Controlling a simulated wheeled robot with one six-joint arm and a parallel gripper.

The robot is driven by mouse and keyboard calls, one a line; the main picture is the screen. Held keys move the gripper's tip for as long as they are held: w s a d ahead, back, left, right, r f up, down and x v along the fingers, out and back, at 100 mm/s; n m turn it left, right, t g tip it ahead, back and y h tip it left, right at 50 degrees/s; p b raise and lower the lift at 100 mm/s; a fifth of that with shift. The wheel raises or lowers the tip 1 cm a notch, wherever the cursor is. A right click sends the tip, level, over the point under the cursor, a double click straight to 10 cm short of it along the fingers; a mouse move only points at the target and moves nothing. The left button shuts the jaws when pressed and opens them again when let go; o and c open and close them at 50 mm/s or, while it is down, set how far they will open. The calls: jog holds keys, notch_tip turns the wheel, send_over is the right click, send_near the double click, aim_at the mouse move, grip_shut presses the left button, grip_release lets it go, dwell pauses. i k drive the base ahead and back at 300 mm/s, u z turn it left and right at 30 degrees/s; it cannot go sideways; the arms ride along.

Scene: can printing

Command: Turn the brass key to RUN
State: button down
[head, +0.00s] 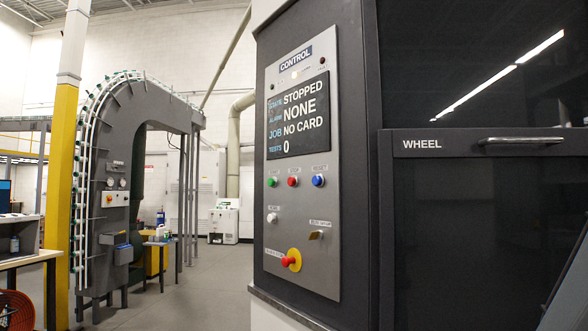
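The brass key (316,235) sits at the lower right of the grey control panel (302,262) in the head view. A small label is above it, too small to read surely, and I cannot tell which position the key points to. The panel's screen (299,114) reads STOPPED, NONE, NO CARD and 0. My gripper is not in view.
Green (272,182), red (293,181) and blue (318,180) buttons, a white button (272,218) and a red mushroom button on yellow (291,260) share the panel. A WHEEL door with a handle (521,140) is at right. Open floor (200,285) lies left.

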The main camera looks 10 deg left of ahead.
aim_at(318, 234)
jog(key=k, duration=0.5)
jog(key=u, duration=1.65)
jog(key=i, duration=1.25)
jog(key=z, duration=1.95)
